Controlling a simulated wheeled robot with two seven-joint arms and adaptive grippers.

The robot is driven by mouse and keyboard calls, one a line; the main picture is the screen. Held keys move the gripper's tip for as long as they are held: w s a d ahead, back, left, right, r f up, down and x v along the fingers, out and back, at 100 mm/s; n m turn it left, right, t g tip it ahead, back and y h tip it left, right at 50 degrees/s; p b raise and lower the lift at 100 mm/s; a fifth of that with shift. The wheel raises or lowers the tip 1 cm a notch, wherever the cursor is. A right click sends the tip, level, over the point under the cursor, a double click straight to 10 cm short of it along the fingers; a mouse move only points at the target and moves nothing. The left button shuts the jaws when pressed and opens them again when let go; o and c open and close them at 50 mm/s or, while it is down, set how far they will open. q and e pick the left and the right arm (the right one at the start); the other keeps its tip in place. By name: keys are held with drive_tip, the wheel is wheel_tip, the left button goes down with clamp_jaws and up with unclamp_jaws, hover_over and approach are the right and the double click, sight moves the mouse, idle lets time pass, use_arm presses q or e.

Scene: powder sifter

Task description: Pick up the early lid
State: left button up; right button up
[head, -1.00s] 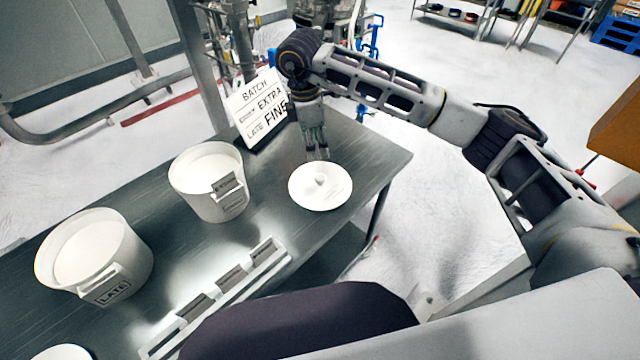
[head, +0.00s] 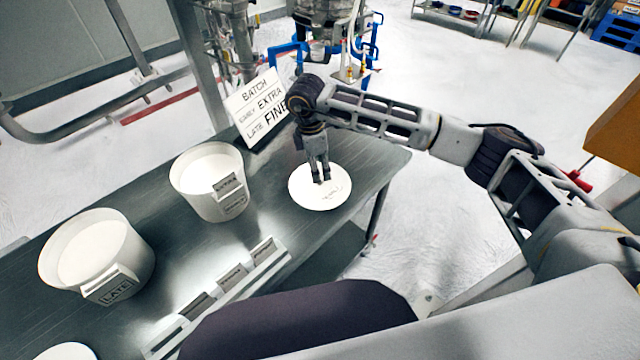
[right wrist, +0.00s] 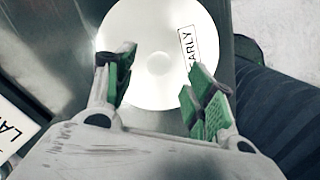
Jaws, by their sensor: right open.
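The early lid (head: 338,193) is a round white disc lying flat near the right end of the metal table. In the right wrist view the lid (right wrist: 150,30) shows its label "EARLY" and a small knob at its middle. My right gripper (head: 322,180) points down over the lid, and its fingers hide the knob in the head view. In the right wrist view the open green-padded fingers (right wrist: 160,80) stand either side of the knob, with nothing between them gripped. My left gripper is not in view.
Two white tubs of powder stand to the left, one with two plates (head: 208,190) and one labelled "LATE" (head: 90,245). A batch sign (head: 262,108) stands behind. A rack of labels (head: 215,295) lies in front. Another white lid (head: 62,353) is at the lower left.

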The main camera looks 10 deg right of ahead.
sight(329, 195)
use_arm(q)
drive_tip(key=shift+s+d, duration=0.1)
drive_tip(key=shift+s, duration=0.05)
use_arm(e)
drive_tip(key=shift+f, duration=0.1)
drive_tip(key=shift+f, duration=0.55)
wheel_tip(329, 195, down, 3)
drive_tip(key=shift+d+r+p, duration=0.1)
drive_tip(key=shift+p, duration=0.5)
drive_tip(key=shift+f, duration=0.5)
drive_tip(key=shift+d, duration=0.1)
drive_tip(key=shift+c, duration=0.2)
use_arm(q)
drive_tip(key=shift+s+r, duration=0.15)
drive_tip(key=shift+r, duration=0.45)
use_arm(e)
drive_tip(key=c, duration=1.1)
